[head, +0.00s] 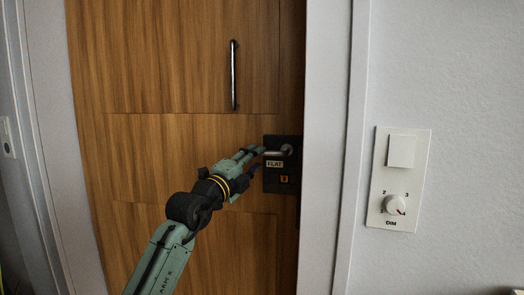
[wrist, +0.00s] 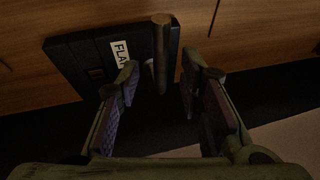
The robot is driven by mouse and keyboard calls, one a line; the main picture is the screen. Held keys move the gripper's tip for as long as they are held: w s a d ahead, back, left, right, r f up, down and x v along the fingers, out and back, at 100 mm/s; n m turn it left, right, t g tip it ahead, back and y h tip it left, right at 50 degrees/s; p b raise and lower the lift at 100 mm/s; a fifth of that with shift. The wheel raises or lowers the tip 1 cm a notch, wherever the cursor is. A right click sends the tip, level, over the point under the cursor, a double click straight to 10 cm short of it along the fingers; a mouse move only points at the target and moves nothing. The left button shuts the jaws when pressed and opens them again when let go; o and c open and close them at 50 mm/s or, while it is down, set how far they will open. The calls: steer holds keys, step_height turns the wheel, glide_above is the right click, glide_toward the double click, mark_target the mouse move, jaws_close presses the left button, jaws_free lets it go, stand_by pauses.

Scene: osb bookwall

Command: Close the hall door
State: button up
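The hall door (head: 185,155) is brown wood and fills the middle of the head view. Its right edge is beside the white frame (head: 325,150); I cannot tell whether it is fully shut. A dark lock plate (head: 283,182) labelled FLAT carries a metal lever handle (head: 275,153). My gripper (head: 258,160) is at the lever's free end. In the wrist view my gripper (wrist: 160,74) has its two fingers apart, with the lever (wrist: 162,45) at or between the fingertips. I cannot tell whether they touch it. The lock plate (wrist: 85,60) lies behind the left finger.
A long vertical pull bar (head: 234,75) is on the door above the lever. A white panel with a switch and a dim knob (head: 396,205) is on the right wall. Another switch (head: 7,138) is at the far left. A dark band runs below the door in the wrist view.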

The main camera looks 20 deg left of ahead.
steer(key=shift+p+x, duration=0.35)
steer(key=shift+x, duration=1.85)
jaws_close()
